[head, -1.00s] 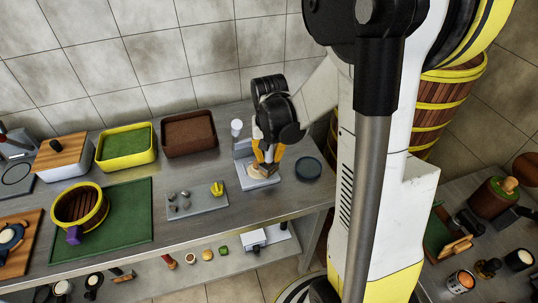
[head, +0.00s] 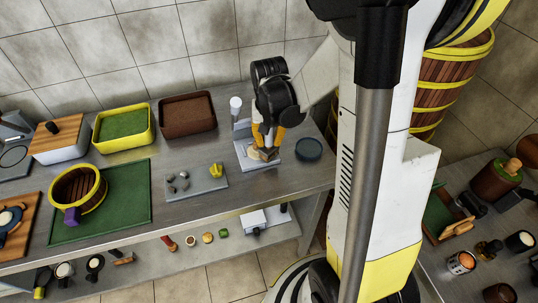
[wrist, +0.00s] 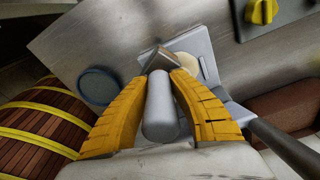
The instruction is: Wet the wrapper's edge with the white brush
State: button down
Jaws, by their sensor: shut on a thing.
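My gripper (head: 268,140) is over a pale square board (head: 243,158) near the right end of the steel counter. In the wrist view my yellow fingers (wrist: 161,88) are shut on the brush's whitish cylindrical handle (wrist: 160,110). The brush's tan-grey head (wrist: 157,60) points at the board (wrist: 190,42). A pale round wrapper (wrist: 208,68) lies on the board, partly behind the right finger. The brush head is close to the wrapper's edge in the picture; I cannot tell whether they touch. In the head view the fingers hide most of the brush and wrapper.
A dark blue round dish (head: 308,149) stands right of the board. A grey tray (head: 197,184) with a yellow piece (head: 216,170) lies to the left. A white-topped upright item (head: 236,106) stands behind. Brown (head: 187,124) and yellow-rimmed (head: 123,128) bins stand along the wall.

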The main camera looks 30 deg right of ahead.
jog(key=shift+f+b, duration=0.45)
jog(key=shift+f, duration=0.05)
dwell(0.5)
jog(key=shift+r, duration=0.15)
dwell(0.4)
jog(key=shift+r+p, duration=2.7)
jog(key=shift+r, duration=0.75)
